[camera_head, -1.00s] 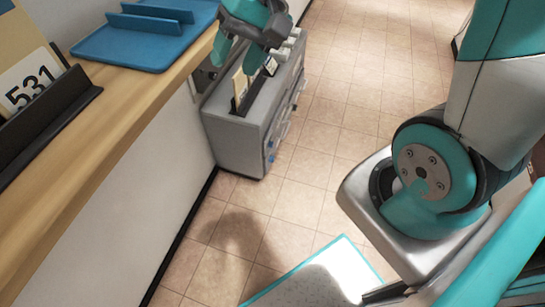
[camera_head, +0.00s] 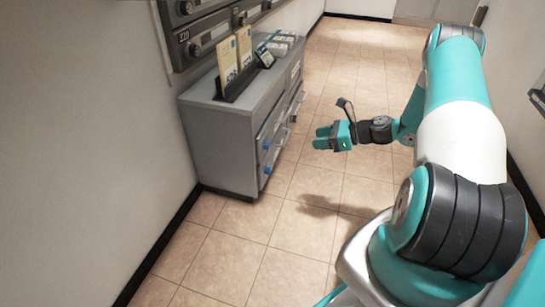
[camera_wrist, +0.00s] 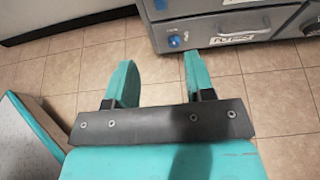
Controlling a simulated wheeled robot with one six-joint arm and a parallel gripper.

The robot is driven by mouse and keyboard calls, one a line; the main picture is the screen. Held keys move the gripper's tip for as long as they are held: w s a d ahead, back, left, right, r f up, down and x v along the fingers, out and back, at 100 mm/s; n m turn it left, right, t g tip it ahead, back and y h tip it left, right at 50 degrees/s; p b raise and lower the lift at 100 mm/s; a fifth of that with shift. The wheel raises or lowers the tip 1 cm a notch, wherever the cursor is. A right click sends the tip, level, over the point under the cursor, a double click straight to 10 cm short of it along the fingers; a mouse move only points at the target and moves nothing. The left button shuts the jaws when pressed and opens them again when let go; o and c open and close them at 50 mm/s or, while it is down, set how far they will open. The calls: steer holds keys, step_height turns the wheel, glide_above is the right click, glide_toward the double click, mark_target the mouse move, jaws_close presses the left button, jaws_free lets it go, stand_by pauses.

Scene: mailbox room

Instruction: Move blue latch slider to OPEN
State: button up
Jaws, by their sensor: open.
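Small blue parts sit on the drawer front of a low grey cabinet (camera_head: 222,150). One blue knob-like part (camera_head: 267,170) is low at the cabinet's near corner, and another blue part (camera_head: 266,145) is just above it. In the wrist view a round blue part (camera_wrist: 174,41) shows on the drawer face beside a label, beyond the fingertips. I cannot read an OPEN mark. My gripper (camera_head: 318,138) is open and empty, in the air to the right of the cabinet front, apart from it. The wrist view shows its two teal fingers (camera_wrist: 160,78) spread.
Brochures (camera_head: 236,60) in a dark holder stand on the cabinet top. Grey mailboxes (camera_head: 205,28) hang on the wall behind. The tiled floor (camera_head: 300,235) before the cabinet is clear.

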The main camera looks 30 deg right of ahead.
mark_target(267, 145)
steer(key=b+x, duration=0.8)
steer(key=x, duration=0.9)
steer(key=shift+f, duration=0.1)
steer(key=shift+c, duration=0.5)
